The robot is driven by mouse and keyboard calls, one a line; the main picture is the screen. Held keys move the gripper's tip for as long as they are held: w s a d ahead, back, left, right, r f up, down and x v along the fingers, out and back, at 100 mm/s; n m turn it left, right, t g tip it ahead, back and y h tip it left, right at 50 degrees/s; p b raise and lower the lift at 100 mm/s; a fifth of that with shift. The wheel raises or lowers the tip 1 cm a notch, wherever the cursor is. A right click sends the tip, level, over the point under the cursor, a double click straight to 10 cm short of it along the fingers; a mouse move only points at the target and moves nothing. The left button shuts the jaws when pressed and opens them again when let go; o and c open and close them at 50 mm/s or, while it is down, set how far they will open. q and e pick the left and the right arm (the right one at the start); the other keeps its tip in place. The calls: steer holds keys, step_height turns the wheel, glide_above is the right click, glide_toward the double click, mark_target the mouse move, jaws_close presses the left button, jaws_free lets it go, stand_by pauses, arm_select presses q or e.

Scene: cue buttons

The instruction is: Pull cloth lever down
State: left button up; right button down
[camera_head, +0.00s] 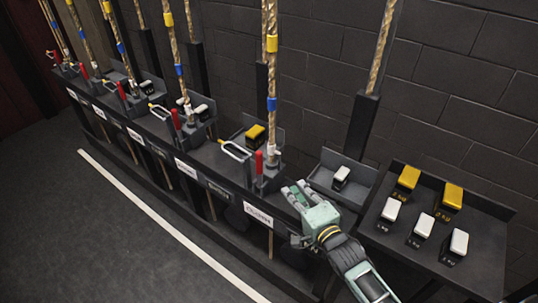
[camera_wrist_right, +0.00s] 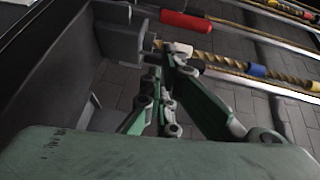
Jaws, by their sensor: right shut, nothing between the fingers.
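A row of red-handled levers runs along a dark rail beside ropes. The nearest red lever (camera_head: 259,162) stands upright next to a rope (camera_head: 271,95) with blue and yellow bands. A white label (camera_head: 258,214) is on the rail below it, but its text is too small to read, so I cannot tell which lever is the cloth one. My right gripper (camera_head: 298,194) is shut and empty, just right of and in front of that lever, apart from it. In the right wrist view, the fingers (camera_wrist_right: 172,62) are together near the rope, with the red handle (camera_wrist_right: 187,21) beyond them. My left gripper is not in view.
A silver loop handle (camera_head: 235,150) sits left of the nearest lever. On the right, a dark tray (camera_head: 483,262) holds several white-topped and yellow-topped weights, with another white-topped weight (camera_head: 341,175) in a smaller tray. A brick wall stands behind; open floor (camera_head: 75,230) lies in front.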

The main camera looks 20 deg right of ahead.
mark_target(272, 152)
steer(key=shift+m+t+y, duration=0.3)
steer(key=shift+m+t, duration=0.1)
steer(key=w+r, duration=0.1)
steer(key=w, duration=0.3)
steer(key=w+a+r, duration=0.1)
steer(key=w, duration=0.3)
steer(key=w+a, duration=0.1)
steer(key=w, duration=0.2)
steer(key=shift+w+a+r, duration=0.15)
steer(key=shift+w+r, duration=0.25)
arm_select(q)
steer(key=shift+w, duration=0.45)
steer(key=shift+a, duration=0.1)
arm_select(e)
steer(key=shift+s, duration=0.1)
